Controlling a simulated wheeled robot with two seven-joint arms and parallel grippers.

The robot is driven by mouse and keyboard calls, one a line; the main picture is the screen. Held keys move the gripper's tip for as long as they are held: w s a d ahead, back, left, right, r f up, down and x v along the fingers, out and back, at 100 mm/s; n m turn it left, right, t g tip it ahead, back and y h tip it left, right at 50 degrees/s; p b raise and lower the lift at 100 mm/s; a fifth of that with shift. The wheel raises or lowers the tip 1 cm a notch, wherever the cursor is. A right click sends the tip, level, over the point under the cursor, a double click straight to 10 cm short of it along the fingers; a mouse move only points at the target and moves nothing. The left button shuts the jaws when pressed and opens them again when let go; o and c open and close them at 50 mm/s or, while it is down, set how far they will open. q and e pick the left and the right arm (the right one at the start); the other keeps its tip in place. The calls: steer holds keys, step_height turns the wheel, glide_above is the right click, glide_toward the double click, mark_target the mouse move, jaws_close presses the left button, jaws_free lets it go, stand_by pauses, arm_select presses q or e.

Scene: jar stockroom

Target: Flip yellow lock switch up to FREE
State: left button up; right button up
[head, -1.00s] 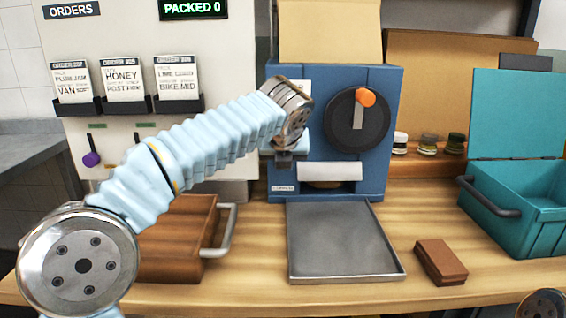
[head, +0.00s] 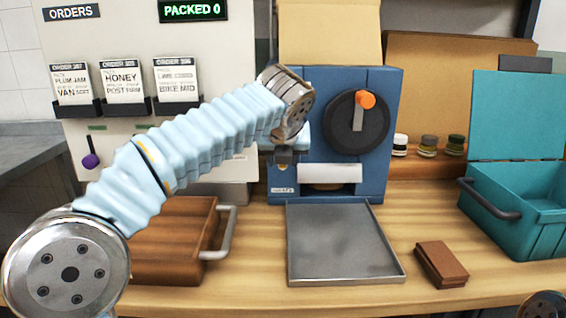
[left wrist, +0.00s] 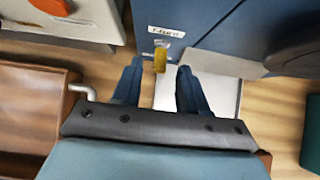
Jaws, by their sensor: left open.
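The yellow lock switch (left wrist: 160,59) shows in the left wrist view at the lower edge of the blue machine's front (left wrist: 190,22). A small white label (left wrist: 166,32) sits beside it; I cannot read its text surely. My left gripper (left wrist: 159,68) is open, with one blue finger on either side of the switch; whether either touches it I cannot tell. In the head view the left gripper (head: 285,156) is in front of the blue machine (head: 330,80), on its left side, and the switch is hidden behind it. My right gripper is not in view.
The machine carries a black dial (head: 345,135) with an orange knob (head: 365,99). A grey tray (head: 340,245) lies in front. A brown wooden box (head: 170,240) with a metal handle stands left, a brown block (head: 441,263) and teal crate (head: 520,205) right. Bare table shows between them.

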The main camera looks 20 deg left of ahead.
arm_select(q)
steer(key=v, duration=1.1)
steer(key=shift+d+f, duration=0.1)
